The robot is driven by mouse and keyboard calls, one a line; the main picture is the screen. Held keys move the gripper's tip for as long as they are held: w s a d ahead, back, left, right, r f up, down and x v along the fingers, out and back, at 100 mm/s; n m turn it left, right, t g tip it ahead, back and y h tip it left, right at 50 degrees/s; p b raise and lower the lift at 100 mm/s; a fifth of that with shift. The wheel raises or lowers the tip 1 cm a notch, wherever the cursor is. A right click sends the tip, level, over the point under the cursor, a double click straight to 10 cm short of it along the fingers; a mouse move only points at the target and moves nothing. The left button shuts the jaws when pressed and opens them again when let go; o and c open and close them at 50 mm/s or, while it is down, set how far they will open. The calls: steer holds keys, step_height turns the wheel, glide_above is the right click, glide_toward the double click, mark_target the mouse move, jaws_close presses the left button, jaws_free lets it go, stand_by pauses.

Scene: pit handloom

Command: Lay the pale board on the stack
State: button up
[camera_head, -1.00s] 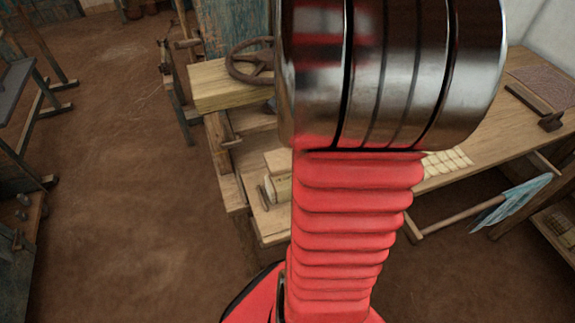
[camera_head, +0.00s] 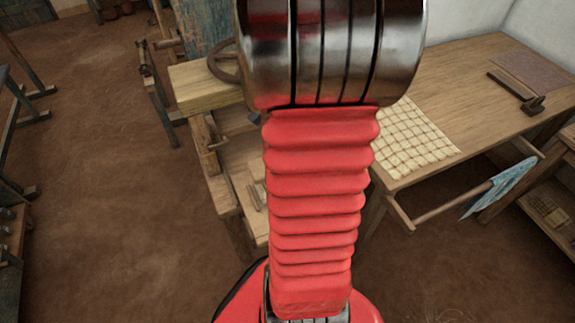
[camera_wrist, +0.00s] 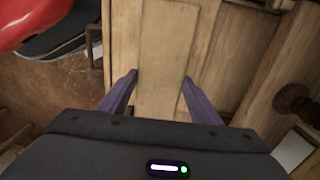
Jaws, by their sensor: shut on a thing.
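My gripper (camera_wrist: 159,80) shows in the wrist view, its two purple fingers closed on the sides of a long, pale wooden board (camera_wrist: 164,50). The board runs away from the gripper toward the top of the view. Its near end is hidden behind the dark gripper body. Wider pale wood surfaces lie beside or below it, and I cannot tell whether it touches them. I cannot clearly pick out the stack in either view. In the head view my red and metal arm hides the gripper and the board.
A table (camera_head: 440,90) with a gridded cream mat (camera_head: 418,142) is to the right. Blue cloth (camera_head: 497,188) hangs below it. Brown floor (camera_head: 110,200) is open at left.

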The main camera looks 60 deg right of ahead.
steer(key=shift+f, duration=0.55)
steer(key=shift+f, duration=1.9)
steer(key=o, duration=1.2)
step_height(320, 180, up, 12)
steer(key=shift+r, duration=0.1)
